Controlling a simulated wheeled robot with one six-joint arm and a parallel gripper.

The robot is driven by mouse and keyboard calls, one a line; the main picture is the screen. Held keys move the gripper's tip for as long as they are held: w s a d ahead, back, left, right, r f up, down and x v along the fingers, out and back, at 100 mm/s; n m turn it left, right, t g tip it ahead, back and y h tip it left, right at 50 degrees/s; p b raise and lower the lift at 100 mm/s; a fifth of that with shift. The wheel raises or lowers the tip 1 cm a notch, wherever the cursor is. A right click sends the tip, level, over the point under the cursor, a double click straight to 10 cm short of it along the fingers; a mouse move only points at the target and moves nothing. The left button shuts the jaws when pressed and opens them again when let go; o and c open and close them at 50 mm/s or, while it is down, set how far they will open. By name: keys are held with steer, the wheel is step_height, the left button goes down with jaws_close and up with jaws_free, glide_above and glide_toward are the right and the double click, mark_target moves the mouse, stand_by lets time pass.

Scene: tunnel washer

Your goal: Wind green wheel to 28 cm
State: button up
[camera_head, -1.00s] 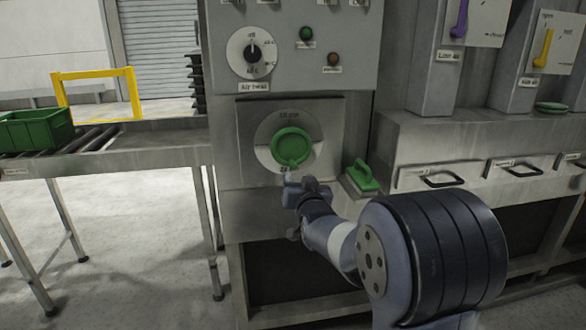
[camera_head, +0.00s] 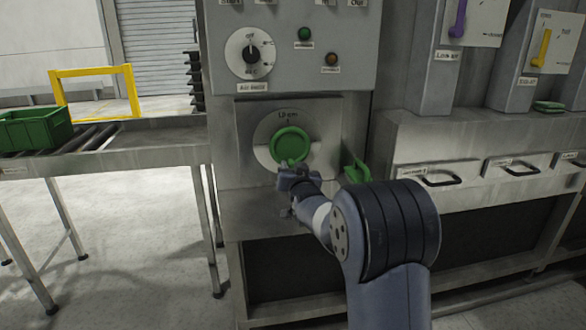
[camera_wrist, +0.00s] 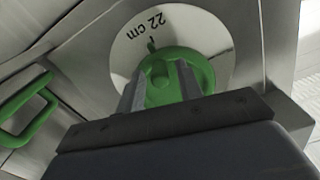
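The green wheel (camera_head: 290,146) sits on a round pale dial plate on the grey machine front. In the wrist view the green wheel (camera_wrist: 203,68) is close ahead, and the dial (camera_wrist: 125,45) reads "22 cm", tilted in the picture. My gripper (camera_head: 289,167) is at the wheel's lower edge. In the wrist view the two fingers of my gripper (camera_wrist: 160,80) stand apart, with green wheel parts between and behind them. I cannot tell whether they press on it.
A selector knob (camera_head: 250,53) is above the wheel. A green handle (camera_head: 356,170) sticks out right of the wheel, close to my arm. Drawers with black handles (camera_head: 440,178) are further right. A roller conveyor with a green crate (camera_head: 35,129) is at the left.

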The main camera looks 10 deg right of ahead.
mark_target(279, 158)
jaws_close()
steer(key=shift+a+m+b, duration=0.1)
steer(key=shift+m+b, duration=0.2)
steer(key=shift+b, duration=0.1)
steer(key=shift+a+r+m+b, duration=0.25)
steer(key=shift+a+m+b, duration=0.25)
steer(key=shift+m+b, duration=0.8)
steer(key=shift+a+r+m+b, duration=0.2)
steer(key=shift+a+m+b, duration=0.25)
steer(key=shift+m+b, duration=0.8)
steer(key=shift+a+r+m+b, duration=0.25)
steer(key=shift+a+m+b, duration=0.25)
steer(key=shift+m+b, duration=0.8)
steer(key=shift+r+m+p, duration=0.1)
steer(key=shift+m+p, duration=0.2)
steer(key=shift+m, duration=0.05)
jaws_free()
steer(key=shift+a, duration=0.15)
steer(key=shift+o, duration=1)
